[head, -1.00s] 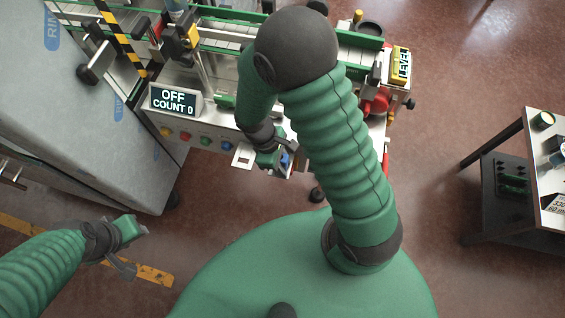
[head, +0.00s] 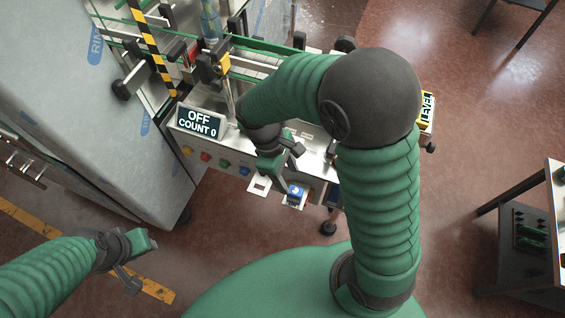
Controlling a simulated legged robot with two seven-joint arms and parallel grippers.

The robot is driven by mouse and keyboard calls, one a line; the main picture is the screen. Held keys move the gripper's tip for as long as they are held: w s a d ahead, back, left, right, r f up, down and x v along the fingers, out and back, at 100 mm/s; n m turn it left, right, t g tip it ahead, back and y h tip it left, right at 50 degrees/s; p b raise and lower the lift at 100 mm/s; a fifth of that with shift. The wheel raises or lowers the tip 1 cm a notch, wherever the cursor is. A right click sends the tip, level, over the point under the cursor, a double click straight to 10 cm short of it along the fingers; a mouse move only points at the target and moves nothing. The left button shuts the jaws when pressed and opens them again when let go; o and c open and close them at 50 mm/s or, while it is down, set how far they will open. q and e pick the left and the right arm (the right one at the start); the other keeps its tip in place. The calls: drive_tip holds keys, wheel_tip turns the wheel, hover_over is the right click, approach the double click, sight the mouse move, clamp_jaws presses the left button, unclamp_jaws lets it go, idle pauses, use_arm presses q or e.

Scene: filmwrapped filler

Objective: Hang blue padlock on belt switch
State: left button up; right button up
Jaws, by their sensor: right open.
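A small blue item (head: 296,191), which looks like the blue padlock, sits on a small white ledge at the machine's front edge. My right gripper (head: 274,176) is open above the front panel, just left of and apart from the blue item. Its fingers are small and partly hidden by its own body. The belt switch cannot be made out; my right arm covers that part of the machine. My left gripper (head: 148,247) hangs over the floor at lower left, far from the machine's ledge, and its jaw gap is unclear.
A conveyor machine has a display (head: 200,122) reading OFF, COUNT 0 and a row of coloured buttons (head: 222,163). A white square plate (head: 259,186) juts from its front. A grey cabinet (head: 85,120) stands left; a side table (head: 545,215) stands right. Floor between is clear.

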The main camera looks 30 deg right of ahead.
drive_tip(key=v, duration=0.5)
drive_tip(key=shift+w+a+r, duration=0.1)
drive_tip(key=shift+r, duration=0.05)
